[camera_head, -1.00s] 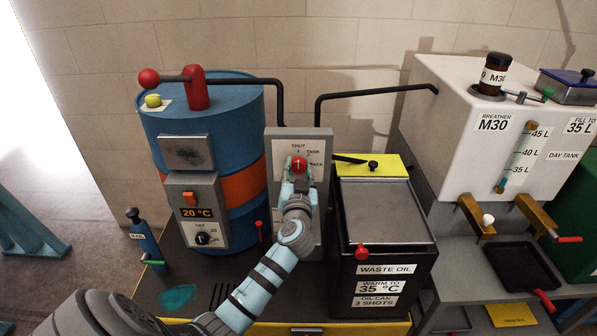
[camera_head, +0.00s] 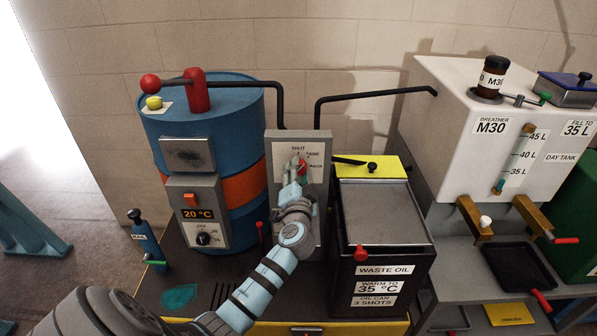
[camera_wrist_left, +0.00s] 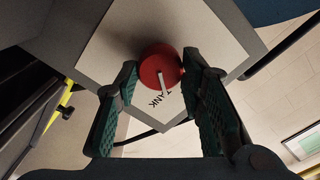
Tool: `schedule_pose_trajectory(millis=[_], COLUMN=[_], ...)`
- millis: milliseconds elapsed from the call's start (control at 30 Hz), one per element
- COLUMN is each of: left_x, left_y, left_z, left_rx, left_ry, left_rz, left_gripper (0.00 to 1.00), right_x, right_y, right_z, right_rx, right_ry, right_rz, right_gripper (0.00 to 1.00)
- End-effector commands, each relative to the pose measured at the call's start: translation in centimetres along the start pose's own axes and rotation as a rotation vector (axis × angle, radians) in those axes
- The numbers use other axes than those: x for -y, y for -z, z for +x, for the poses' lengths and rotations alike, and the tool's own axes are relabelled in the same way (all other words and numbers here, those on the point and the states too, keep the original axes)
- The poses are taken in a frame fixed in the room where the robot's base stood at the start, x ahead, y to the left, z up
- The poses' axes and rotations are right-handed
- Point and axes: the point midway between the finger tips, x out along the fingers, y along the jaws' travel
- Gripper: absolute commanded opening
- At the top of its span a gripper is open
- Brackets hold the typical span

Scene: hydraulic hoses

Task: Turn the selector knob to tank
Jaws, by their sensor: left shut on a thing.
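The red selector knob (camera_head: 303,164) is on the grey panel (camera_head: 310,226) between the blue drum and the waste oil box. Labels SHUT, TANK and PACK are printed around it. My left gripper (camera_head: 298,173) is at the knob, shut on it, and hides part of it. In the left wrist view the knob (camera_wrist_left: 158,66) sits between the tips of the two green-padded fingers of my left gripper (camera_wrist_left: 160,70). Its white pointer line points toward the TANK label (camera_wrist_left: 162,99). My right gripper is not in view.
The blue drum (camera_head: 235,110) stands left of the panel. The waste oil box (camera_head: 385,268) stands close on its right, with a black-handled lever (camera_head: 360,162) nearby. Black pipes (camera_head: 375,95) run above. The white day tank (camera_head: 450,115) is further right.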

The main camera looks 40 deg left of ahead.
Motion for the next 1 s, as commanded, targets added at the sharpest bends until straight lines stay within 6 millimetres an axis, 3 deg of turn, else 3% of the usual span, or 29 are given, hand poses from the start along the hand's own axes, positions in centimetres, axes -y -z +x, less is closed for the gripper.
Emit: schedule_pose_trajectory(millis=[400, 967, 1000], left_x=[-0.11, -0.18, -0.18], left_y=[-0.07, -0.12, -0.12], left_z=[-0.05, -0.05, -0.05], left_rx=[0.002, 0.002, 0.002], left_ry=[-0.002, -0.003, -0.003], left_rz=[0.213, 0.245, 0.245], left_gripper=[0.08, 0.08, 0.42], right_x=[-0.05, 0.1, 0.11], right_y=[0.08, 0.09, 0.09], right_z=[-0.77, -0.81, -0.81], right_rx=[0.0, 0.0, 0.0], right_ry=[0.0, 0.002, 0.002], right_rz=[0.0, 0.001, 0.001], right_gripper=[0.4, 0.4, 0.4])
